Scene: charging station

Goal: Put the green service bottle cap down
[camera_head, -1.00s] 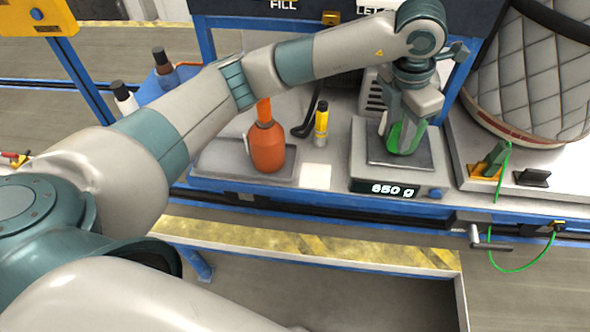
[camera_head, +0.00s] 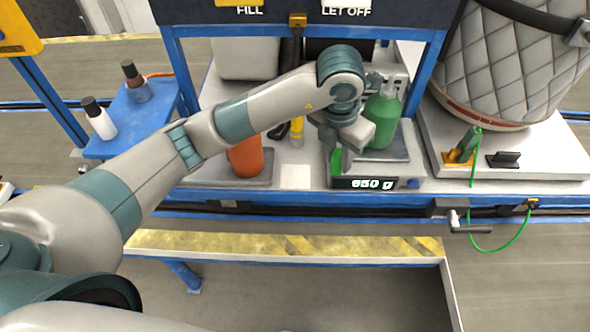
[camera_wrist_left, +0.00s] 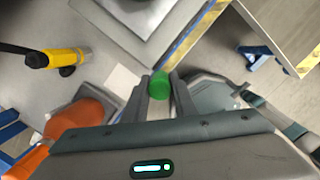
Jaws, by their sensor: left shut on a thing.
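The green service bottle cap (camera_wrist_left: 159,84) is small and round, held between the two fingertips of my left gripper (camera_wrist_left: 160,88) in the left wrist view. In the head view my left gripper (camera_head: 341,158) hangs near the front left of the scale, and a bit of green shows at its fingers. The green bottle (camera_head: 383,122) stands upright on the scale, just right of and behind the gripper. A pale square pad (camera_head: 296,178) lies left of the scale; it also shows in the left wrist view (camera_wrist_left: 122,79). My right gripper is out of view.
The scale's display (camera_head: 366,183) reads 650 g. An orange bottle (camera_head: 246,160) stands on a grey tray left of the pad, with a yellow tube (camera_head: 297,130) behind the pad. The pad is bare.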

